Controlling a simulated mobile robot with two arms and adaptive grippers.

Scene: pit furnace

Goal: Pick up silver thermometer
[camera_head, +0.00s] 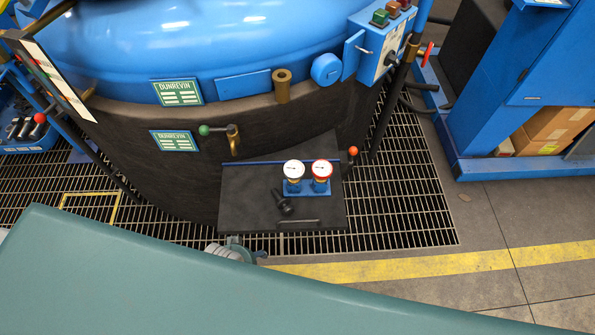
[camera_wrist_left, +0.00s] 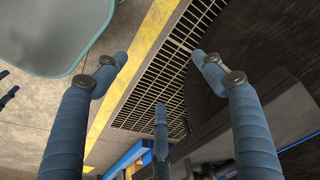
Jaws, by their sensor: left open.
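A thin silver rod, which looks like the silver thermometer (camera_head: 298,221), lies flat near the front edge of a dark platform (camera_head: 240,205). A black handled tool (camera_head: 283,203) lies just behind it. My left gripper (camera_wrist_left: 160,70) shows in the left wrist view with its fingers spread wide and nothing between them. It points over floor and grating. I cannot make out the thermometer in that view. My right gripper is in neither view.
Two round gauges (camera_head: 307,172) on a blue base stand on the platform behind the rod. The large blue-topped furnace (camera_head: 215,40) rises behind. Metal grating (camera_head: 405,190) surrounds the platform. A blue cabinet (camera_head: 520,80) stands at right. Floor beyond the yellow line (camera_head: 400,266) is clear.

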